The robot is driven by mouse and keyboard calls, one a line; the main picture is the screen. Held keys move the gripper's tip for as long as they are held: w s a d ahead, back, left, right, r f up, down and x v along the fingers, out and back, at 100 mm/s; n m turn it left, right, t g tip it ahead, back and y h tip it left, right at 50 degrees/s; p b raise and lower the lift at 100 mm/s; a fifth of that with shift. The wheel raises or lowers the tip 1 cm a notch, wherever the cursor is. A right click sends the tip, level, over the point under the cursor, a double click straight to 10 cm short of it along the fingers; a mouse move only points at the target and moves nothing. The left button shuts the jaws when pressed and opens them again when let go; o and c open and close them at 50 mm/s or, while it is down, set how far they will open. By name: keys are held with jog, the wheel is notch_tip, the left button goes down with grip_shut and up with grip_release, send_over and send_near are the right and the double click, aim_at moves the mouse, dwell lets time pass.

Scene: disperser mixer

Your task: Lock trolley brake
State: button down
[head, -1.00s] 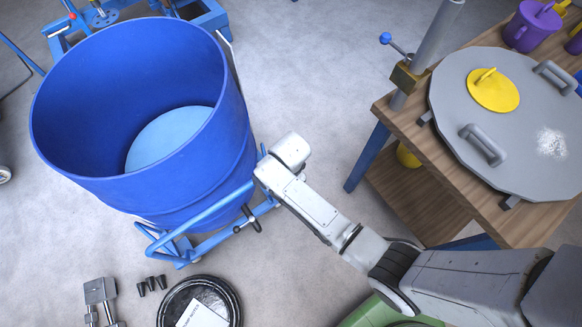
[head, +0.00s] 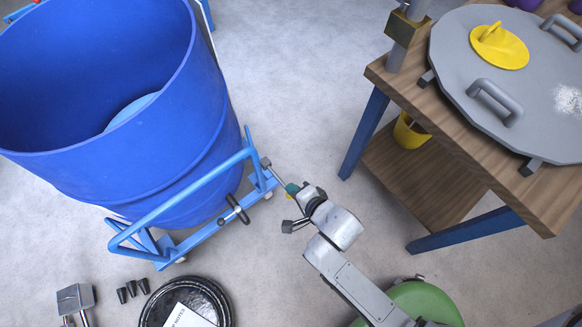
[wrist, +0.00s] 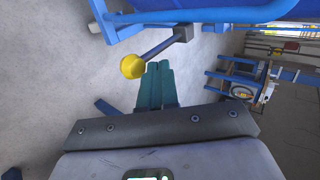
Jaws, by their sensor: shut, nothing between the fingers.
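The blue trolley (head: 252,150) carries a large blue drum (head: 110,80) in the head view. A brake lever, a thin grey rod with a yellow ball knob (wrist: 132,66), sticks out from a grey block at the trolley frame in the wrist view. In the head view the lever's rod (head: 278,175) shows at the trolley's right corner, with its knob partly hidden by my gripper. My gripper (head: 291,188) is shut and empty, its teal fingers (wrist: 158,72) close beside the knob. I cannot tell whether they touch it.
A wooden table (head: 410,90) with a grey lid stands at the right, with a yellow bucket (head: 410,132) on its lower shelf. Open floor lies between trolley and table.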

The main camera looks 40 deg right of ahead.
jog(key=shift+s+f+b, duration=0.3)
jog(key=shift+f+b, duration=0.5)
jog(key=shift+f, duration=0.05)
jog(key=shift+s+f, duration=0.15)
jog(key=shift+f, duration=0.15)
jog(key=r+p, duration=0.4)
jog(key=r, duration=0.1)
jog(key=shift+w+r, duration=0.15)
jog(key=shift+w, duration=0.1)
jog(key=s+f+p+v, duration=0.1)
jog(key=v, duration=1.8)
jog(key=shift+s, duration=0.4)
jog(key=shift+f, duration=0.1)
